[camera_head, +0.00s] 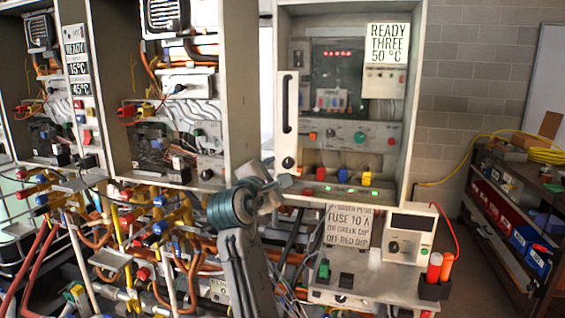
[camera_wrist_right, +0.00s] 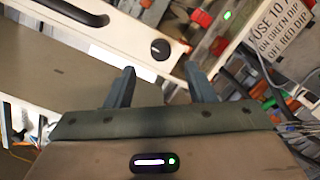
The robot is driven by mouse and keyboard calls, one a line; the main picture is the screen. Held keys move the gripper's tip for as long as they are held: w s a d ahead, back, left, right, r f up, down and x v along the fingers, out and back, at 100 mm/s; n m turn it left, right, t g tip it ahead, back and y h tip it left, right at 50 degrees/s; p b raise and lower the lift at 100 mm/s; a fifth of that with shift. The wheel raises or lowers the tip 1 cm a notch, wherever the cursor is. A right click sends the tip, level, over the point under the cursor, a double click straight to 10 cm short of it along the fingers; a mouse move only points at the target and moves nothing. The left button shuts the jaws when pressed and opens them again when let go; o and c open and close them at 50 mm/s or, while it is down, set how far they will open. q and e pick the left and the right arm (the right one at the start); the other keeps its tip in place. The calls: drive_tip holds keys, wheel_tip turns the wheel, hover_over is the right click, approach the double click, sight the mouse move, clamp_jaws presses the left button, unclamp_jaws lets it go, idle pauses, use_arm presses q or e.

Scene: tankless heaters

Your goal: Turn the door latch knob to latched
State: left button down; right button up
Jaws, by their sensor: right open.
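The door latch knob (camera_head: 289,162) is a round black knob low on the narrow white door (camera_head: 288,135) of the right heater, below a long black handle (camera_head: 287,103). In the right wrist view the knob (camera_wrist_right: 160,49) has a pale pointer mark and sits beyond the fingertips, roughly between them. My right gripper (camera_head: 272,177) is just left of and below the knob, and its open fingers (camera_wrist_right: 157,72) look empty and apart from the knob. My left gripper is not in view.
A row of coloured buttons (camera_head: 338,188) runs along the heater's lower ledge. Pipes and cables crowd the lower left. A shelf rack (camera_head: 510,210) stands at the right, with bare floor before it.

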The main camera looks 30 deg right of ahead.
sight(288, 164)
drive_tip(key=p+x, duration=0.1)
drive_tip(key=x, duration=0.3)
drive_tip(key=shift+d+r, duration=0.1)
drive_tip(key=shift+d, duration=0.2)
drive_tip(key=shift+p+x, duration=0.4)
drive_tip(key=shift+x, duration=0.5)
drive_tip(key=shift+a, duration=0.1)
drive_tip(key=shift+c, duration=0.2)
drive_tip(key=c, duration=0.9)
